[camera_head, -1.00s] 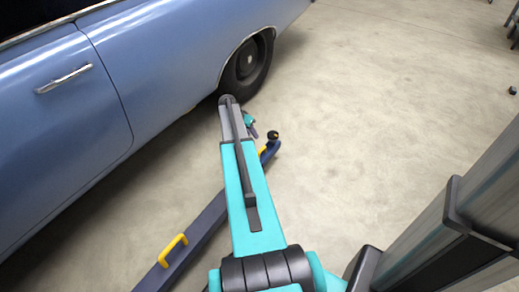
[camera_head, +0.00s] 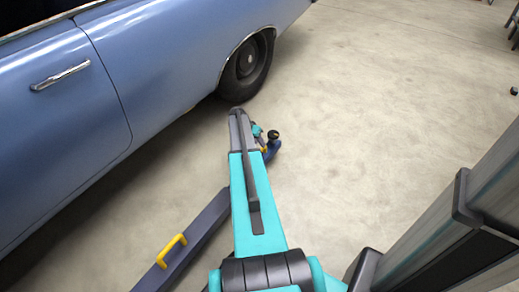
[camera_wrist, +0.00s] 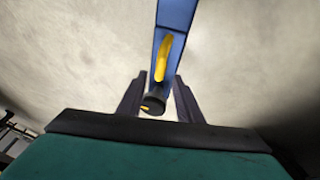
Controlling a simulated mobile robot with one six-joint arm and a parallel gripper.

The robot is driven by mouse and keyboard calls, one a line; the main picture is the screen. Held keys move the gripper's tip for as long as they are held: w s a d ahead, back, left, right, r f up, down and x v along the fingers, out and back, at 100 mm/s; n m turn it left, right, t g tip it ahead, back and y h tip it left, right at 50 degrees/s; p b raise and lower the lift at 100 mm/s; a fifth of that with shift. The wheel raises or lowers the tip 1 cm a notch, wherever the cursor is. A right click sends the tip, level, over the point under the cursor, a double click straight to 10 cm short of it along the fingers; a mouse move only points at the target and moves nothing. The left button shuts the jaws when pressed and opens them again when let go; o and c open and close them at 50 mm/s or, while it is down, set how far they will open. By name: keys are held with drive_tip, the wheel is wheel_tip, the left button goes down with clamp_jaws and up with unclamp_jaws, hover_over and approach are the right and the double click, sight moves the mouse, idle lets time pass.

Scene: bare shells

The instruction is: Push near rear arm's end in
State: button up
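The near rear arm is a long dark blue-grey bar (camera_head: 203,222) low over the floor beside the car, with a yellow handle (camera_head: 172,249). Its blue end (camera_head: 273,150) carries a round black pad (camera_head: 273,134); my own arm hides part of the bar. In the wrist view the blue bar (camera_wrist: 176,14) runs up from the pad (camera_wrist: 153,104), with a yellow curved piece (camera_wrist: 162,58) on it. My gripper (camera_wrist: 158,80) is open, its two dark fingers apart on either side of the pad in that view, with gaps showing. Whether they touch it I cannot tell.
A blue car (camera_head: 150,65) stands at the left, its wheel (camera_head: 247,65) just beyond my gripper. A grey column (camera_head: 455,240) rises at the lower right. The concrete floor (camera_head: 370,110) right of the bar's end is clear.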

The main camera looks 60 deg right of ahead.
drive_tip(key=shift+b+x, duration=0.35)
drive_tip(key=shift+x, duration=1.75)
drive_tip(key=shift+c, duration=0.5)
clamp_jaws()
